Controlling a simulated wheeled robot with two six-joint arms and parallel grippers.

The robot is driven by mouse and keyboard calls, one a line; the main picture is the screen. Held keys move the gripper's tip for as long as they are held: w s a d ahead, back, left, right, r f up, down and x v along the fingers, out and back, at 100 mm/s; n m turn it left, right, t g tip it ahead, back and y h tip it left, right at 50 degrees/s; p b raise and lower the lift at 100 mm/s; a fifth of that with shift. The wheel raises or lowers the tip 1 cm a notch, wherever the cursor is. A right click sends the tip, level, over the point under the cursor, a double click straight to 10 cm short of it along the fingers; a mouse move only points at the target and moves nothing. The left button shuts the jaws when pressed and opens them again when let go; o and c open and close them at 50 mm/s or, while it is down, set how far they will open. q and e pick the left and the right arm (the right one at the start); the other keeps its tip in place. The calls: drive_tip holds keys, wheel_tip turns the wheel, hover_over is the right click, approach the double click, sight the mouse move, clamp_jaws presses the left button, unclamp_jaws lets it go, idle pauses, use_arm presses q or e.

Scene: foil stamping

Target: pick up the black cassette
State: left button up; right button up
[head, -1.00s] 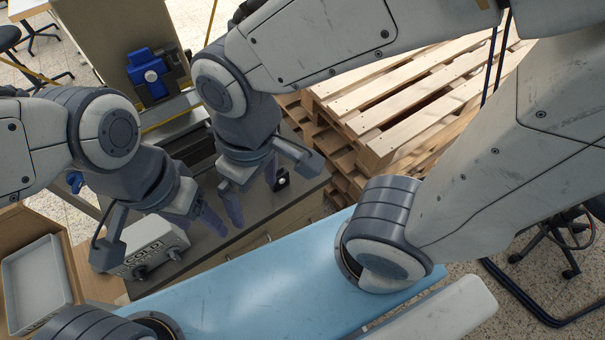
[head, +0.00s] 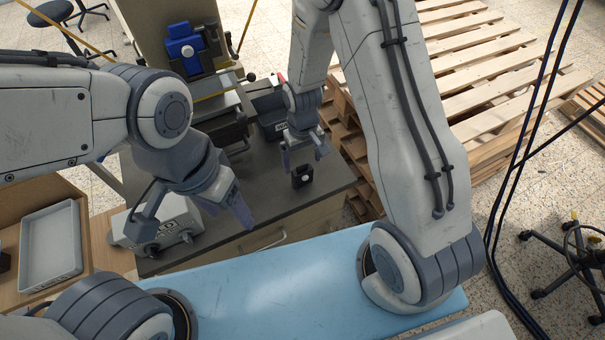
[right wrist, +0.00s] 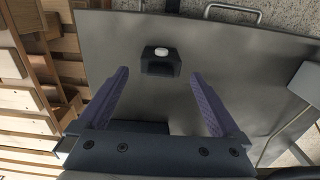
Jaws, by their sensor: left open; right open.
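The black cassette (head: 302,176) is a small dark block with a white round knob, standing on the grey bench top near its front right. It also shows in the right wrist view (right wrist: 160,67), beyond and between the fingers. My right gripper (head: 304,162) is open and empty, just above and behind the cassette in the head view, apart from it as far as I can tell. Its two purple fingers show in the right wrist view (right wrist: 160,88). My left gripper (head: 232,212) is open and empty over the bench's front left, beside the grey control box (head: 160,222).
A press with a blue head (head: 184,48) stands at the back of the bench (head: 275,212). A grey tray (head: 52,250) lies at the left. Wooden pallets (head: 470,70) are stacked at the right. Bare bench top surrounds the cassette.

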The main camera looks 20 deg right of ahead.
sight(302, 169)
drive_tip(key=shift+f+p, duration=0.6)
drive_tip(key=shift+f, duration=2.6)
drive_tip(key=c, duration=1.5)
drive_tip(key=shift+w+r, duration=0.1)
drive_tip(key=shift+r, duration=0.05)
